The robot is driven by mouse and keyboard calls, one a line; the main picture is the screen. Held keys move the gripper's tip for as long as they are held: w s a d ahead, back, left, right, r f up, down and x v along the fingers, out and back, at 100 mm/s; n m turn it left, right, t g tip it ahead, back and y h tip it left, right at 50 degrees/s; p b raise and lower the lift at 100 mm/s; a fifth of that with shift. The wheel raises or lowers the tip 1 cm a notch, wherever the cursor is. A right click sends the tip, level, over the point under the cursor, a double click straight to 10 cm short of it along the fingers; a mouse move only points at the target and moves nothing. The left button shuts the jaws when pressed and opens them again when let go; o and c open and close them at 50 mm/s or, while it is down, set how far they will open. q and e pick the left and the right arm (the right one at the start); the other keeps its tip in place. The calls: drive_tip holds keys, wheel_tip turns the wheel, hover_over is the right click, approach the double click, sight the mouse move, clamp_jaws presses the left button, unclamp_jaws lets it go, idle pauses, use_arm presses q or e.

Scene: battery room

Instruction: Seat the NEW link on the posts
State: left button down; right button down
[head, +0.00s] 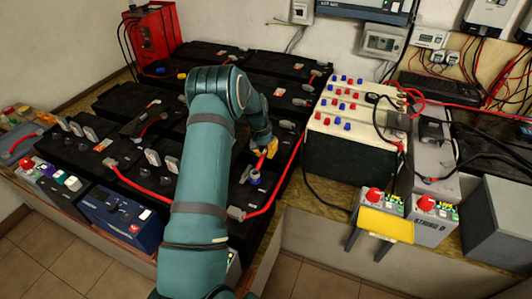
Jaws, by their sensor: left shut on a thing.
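My left arm reaches up over the black batteries, and my left gripper (265,147) is at its far end, low over a battery right of centre. It is shut on a small link (262,161), of which only a reddish end shows below the yellow-orange fingertips. The rest of the link is hidden by the gripper. A blue-and-white post or cap (254,179) stands on the battery just below the gripper. I cannot tell whether the link touches any post. My right gripper is not in view.
Black batteries (120,103) fill the bench around my arm. A red cable (283,195) runs along the right side of the gripper. A cream box (350,152) with red and blue knobs stands to the right. A yellow panel (386,224) sticks out at the bench front.

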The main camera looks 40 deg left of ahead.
use_arm(q)
drive_tip(key=shift+f, duration=1.25)
idle(1.7)
drive_tip(key=shift+c, duration=2.1)
unclamp_jaws()
drive_tip(key=shift+r+p, duration=2.2)
drive_tip(key=shift+r, duration=1.8)
